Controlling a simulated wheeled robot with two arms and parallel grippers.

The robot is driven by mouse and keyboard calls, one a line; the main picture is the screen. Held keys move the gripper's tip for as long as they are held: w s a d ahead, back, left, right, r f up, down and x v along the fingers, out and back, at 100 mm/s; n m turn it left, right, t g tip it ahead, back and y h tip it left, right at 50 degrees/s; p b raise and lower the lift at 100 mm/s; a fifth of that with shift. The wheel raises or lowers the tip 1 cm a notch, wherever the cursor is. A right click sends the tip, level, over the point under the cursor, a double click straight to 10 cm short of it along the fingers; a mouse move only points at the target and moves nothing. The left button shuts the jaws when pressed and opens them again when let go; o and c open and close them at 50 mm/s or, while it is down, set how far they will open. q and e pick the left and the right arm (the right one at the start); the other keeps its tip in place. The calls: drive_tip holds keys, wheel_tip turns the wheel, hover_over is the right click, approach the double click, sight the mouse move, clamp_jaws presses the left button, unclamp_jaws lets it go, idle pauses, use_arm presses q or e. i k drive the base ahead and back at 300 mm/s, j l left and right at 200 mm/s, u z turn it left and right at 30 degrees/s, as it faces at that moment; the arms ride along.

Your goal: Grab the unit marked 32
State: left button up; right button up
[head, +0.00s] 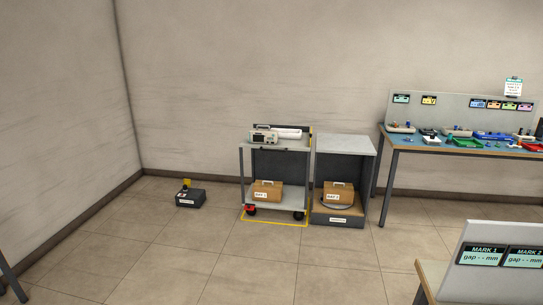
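No unit with a readable 32 shows. A brown case (266,191) with a handle and a white label sits on the lower shelf of a grey cart (288,206). A similar brown case (338,194) sits inside an open grey cabinet (346,152) to the right, on a round plate. Both labels are too small to read surely. A pale device (263,136) with a small screen stands on the cart's top, beside a white roll (288,133). Neither of my grippers is in view.
A black box (190,198) with a yellow top piece lies on the floor at left. A workbench (465,148) with tools stands at right. A panel (501,260) reading MARK 1 and MARK 2 is at front right. The middle floor (230,255) is clear.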

sight(257, 136)
drive_tip(key=i+z, duration=0.15)
drive_tip(key=i, duration=2.3)
